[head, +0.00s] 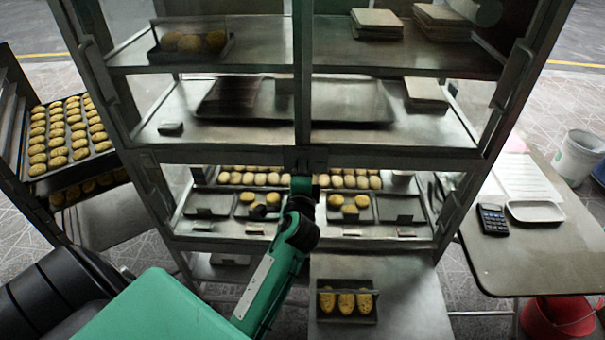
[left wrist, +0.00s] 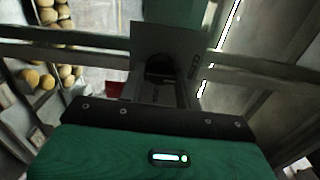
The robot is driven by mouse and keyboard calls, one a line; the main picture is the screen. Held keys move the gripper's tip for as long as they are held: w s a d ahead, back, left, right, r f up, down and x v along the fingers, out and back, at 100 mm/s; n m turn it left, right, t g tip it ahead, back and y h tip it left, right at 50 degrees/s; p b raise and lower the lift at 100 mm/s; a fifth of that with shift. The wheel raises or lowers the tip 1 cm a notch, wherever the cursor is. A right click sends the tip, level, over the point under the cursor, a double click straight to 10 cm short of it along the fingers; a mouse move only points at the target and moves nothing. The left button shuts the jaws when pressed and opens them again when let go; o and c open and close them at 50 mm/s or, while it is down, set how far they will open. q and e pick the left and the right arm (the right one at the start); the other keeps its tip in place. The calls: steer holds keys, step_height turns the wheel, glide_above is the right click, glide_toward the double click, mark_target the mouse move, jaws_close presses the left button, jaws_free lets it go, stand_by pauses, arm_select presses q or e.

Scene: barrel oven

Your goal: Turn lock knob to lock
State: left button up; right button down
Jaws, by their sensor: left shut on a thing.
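A tall metal cabinet with a dark frame (head: 301,90) stands in front of me. A lock plate (head: 304,152) sits on its middle post, where the upper and lower parts meet. My left arm reaches up to it, and my left gripper (head: 302,180) is at the plate, shut on the lock knob. The left wrist view shows the grey lock plate (left wrist: 165,40) right ahead of my left gripper (left wrist: 165,85). The fingers cover most of the knob, so its turn angle cannot be told. My right gripper is not in view.
Shelves behind the frame hold trays with buns (head: 345,182). A bun rack (head: 62,135) stands at left. A small tray with three loaves (head: 346,303) lies low in front. A table (head: 540,250) with a calculator (head: 492,219) is at right, with a red bucket (head: 560,318) below.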

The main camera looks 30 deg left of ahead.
arm_select(q)
steer(key=shift+n, duration=0.3)
steer(key=o, duration=1)
steer(key=shift+c, duration=0.2)
